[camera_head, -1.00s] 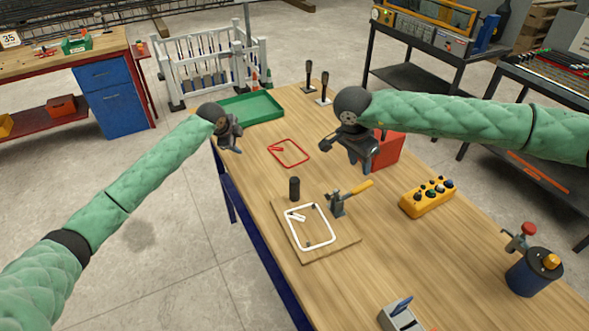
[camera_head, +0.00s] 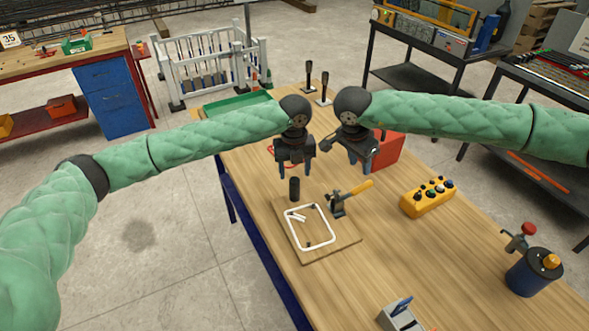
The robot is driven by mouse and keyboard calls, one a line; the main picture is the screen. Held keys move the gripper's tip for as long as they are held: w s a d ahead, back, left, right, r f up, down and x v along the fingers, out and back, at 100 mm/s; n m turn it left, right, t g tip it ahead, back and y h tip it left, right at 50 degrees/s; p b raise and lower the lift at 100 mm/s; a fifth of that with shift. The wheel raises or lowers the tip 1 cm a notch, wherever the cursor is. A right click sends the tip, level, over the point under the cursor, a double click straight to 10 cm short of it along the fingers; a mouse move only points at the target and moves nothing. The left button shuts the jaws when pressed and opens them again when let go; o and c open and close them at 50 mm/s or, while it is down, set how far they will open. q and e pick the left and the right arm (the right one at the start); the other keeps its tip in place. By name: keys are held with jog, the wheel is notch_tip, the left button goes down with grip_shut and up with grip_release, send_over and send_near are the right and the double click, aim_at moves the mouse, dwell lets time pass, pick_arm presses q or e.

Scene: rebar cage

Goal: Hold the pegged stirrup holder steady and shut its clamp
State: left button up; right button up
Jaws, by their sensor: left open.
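The stirrup holder is a wooden board (camera_head: 335,248) on the workbench, with small pegs and a white square stirrup (camera_head: 331,242) lying around them. A black upright grip (camera_head: 294,189) stands at the board's back left corner. The toggle clamp (camera_head: 337,203) sits at the board's back right side, its yellow handle (camera_head: 358,190) slanting up to the right, away from the stirrup. My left gripper (camera_head: 293,172) is open above and just behind the black grip, apart from it. My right gripper (camera_head: 361,168) hangs above the bench behind the clamp handle, apart from it; its finger gap is unclear.
A red bin (camera_head: 388,150) stands behind my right gripper. A red stirrup is partly hidden behind my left gripper. A green tray (camera_head: 236,103) lies at the far left. A yellow button box (camera_head: 427,197) and a blue canister (camera_head: 532,272) stand to the right.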

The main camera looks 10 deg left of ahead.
aim_at(294, 188)
pick_arm(q)
jog(key=shift+f, duration=3.95)
grip_shut()
pick_arm(e)
jog(key=c, duration=0.8)
jog(key=s+a+f+n+g+y, duration=0.1)
jog(key=s+a+f+g+y, duration=0.2)
jog(key=s, duration=0.4)
jog(key=a+f+y, duration=0.1)
jog(key=a+y, duration=0.1)
jog(key=shift+a+f+y, duration=0.15)
jog(key=shift+f+y, duration=0.15)
jog(key=shift+f, duration=0.05)
jog(key=s+a+r+m+y, duration=0.3)
jog(key=s+a+y, duration=0.25)
jog(key=y, duration=0.55)
jog(key=w+d+f+m+t+h, duration=0.1)
jog(key=w+d+f+m+t, duration=0.1)
jog(key=w+d+m+t, duration=0.65)
jog(key=s+d+f+m+t+h, duration=0.1)
jog(key=d+f+m+h, duration=0.1)
jog(key=d, duration=0.1)
jog(key=s+d+f+m+t+h, duration=0.2)
jog(key=d+f+m+h, duration=0.1)
jog(key=d, duration=0.1)
jog(key=s+d+f+m+t+h, duration=0.1)
jog(key=d+f+m+h, duration=0.2)
jog(key=d, duration=0.1)
jog(key=shift+s+d, duration=0.25)
jog(key=shift+s, duration=0.1)
